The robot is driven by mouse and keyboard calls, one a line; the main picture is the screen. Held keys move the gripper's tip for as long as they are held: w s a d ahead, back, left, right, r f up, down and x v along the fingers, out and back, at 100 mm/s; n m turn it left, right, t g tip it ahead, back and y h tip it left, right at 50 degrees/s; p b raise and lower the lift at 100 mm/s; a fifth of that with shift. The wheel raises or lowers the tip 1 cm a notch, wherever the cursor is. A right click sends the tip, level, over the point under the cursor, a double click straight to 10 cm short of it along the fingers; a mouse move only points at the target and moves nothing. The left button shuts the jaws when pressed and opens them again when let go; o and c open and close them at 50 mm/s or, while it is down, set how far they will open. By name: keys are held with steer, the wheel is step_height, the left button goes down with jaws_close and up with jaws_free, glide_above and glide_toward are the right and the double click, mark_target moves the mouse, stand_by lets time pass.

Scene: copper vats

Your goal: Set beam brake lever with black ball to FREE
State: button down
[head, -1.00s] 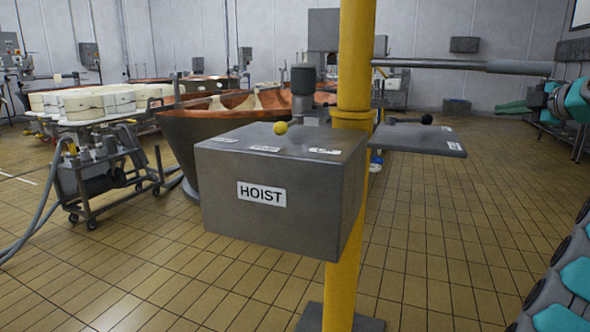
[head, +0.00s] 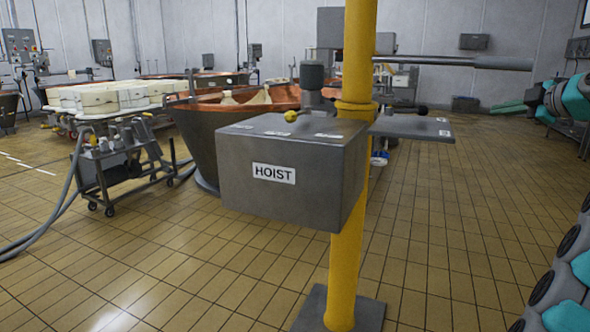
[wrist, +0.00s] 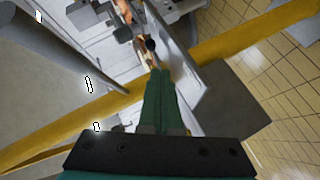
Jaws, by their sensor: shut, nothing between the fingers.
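The black ball (head: 422,109) of the brake lever shows in the head view above a grey plate (head: 400,130) behind the yellow post. Its thin arm runs rightward from a pivot near the post. Small white labels lie near the plate's right edge, too small to read. My gripper (head: 494,109) is at the right with its green fingers shut and empty, pointing left toward the ball with a clear gap. In the wrist view the shut fingers (wrist: 158,73) point up the picture, and a dark ball (wrist: 150,44) shows just past their tips, seemingly the lever's ball.
A grey HOIST box (head: 290,170) with a yellow ball lever (head: 291,116) stands in front of the yellow post (head: 350,215). Copper vats (head: 250,110) and a cart (head: 120,165) are at the left. The tiled floor right of the post is open.

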steer(key=s+a+f+m+g+y, duration=0.1)
steer(key=a+f+m+g, duration=0.2)
steer(key=a, duration=0.6)
steer(key=s+a+f+m+g+y, duration=0.15)
steer(key=a+f, duration=0.25)
steer(key=a, duration=0.5)
steer(key=s+a+f+m+g+h, duration=0.1)
steer(key=s+a+f+m+g, duration=0.4)
steer(key=s+a+f, duration=0.8)
steer(key=s+a+f+m+g+h, duration=0.1)
steer(key=s+a+f, duration=0.25)
steer(key=s, duration=0.25)
steer(key=s+a+f+m+g+h, duration=0.1)
steer(key=s+a+f+g, duration=0.1)
steer(key=s+f, duration=0.4)
steer(key=s+d+f+m+g+h, duration=0.1)
steer(key=s+f, duration=0.4)
steer(key=s, duration=0.6)
steer(key=s+d+f+m+g+h, duration=0.1)
steer(key=s+f, duration=0.4)
steer(key=s, duration=0.6)
steer(key=shift+d+f+m+g+h, duration=0.4)
steer(key=shift+m+g+h, duration=0.25)
steer(key=shift+m, duration=0.5)
